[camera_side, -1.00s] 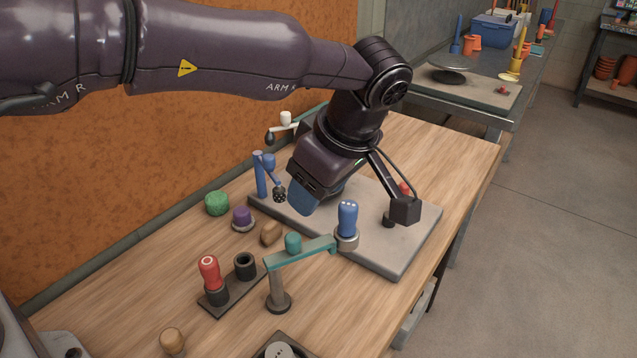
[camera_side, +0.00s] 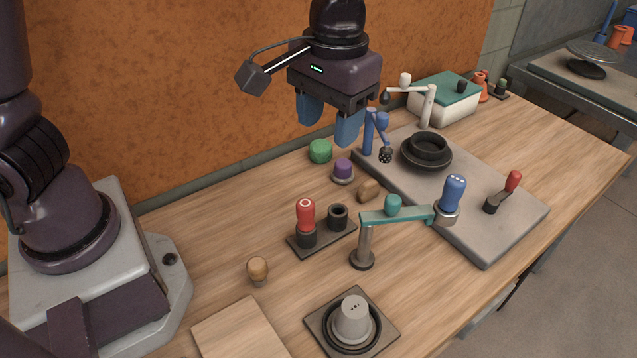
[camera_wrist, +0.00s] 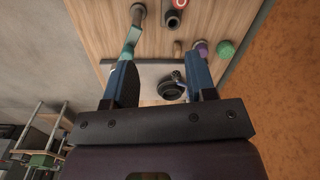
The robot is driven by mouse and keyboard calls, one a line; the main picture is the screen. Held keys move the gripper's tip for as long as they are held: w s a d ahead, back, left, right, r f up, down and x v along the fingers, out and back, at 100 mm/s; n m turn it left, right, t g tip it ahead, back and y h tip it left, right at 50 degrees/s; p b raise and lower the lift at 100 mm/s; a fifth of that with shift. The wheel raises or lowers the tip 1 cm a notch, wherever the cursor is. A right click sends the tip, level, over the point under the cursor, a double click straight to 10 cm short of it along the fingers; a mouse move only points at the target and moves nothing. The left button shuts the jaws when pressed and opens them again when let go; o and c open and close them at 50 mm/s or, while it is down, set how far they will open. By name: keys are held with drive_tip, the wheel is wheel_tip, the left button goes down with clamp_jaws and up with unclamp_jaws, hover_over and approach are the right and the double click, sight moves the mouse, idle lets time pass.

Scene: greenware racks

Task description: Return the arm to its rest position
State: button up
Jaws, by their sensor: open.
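My gripper (camera_side: 329,122) is raised above the back of the bench, near the orange wall. Its two blue fingers are apart with nothing between them, clear of the bench top. In the wrist view my gripper (camera_wrist: 160,85) also shows spread fingers, with the grey slab (camera_wrist: 150,70) and a dark round piece (camera_wrist: 171,89) beyond them.
The grey slab (camera_side: 487,238) carries a dark round dish (camera_side: 427,150), a blue-handled tool (camera_side: 453,195) and a red lever (camera_side: 512,182). A teal arm on a post (camera_side: 395,216), a red-topped stamp (camera_side: 305,215) and a green ball (camera_side: 320,151) stand nearby.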

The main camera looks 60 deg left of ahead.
drive_tip(key=s+a+r+m+t, duration=0.2)
drive_tip(key=s+a+r+t, duration=0.4)
drive_tip(key=s+a, duration=0.6)
drive_tip(key=shift+s+r+m+h, duration=0.3)
drive_tip(key=shift+s+r, duration=0.6)
drive_tip(key=shift+r, duration=0.15)
idle(0.8)
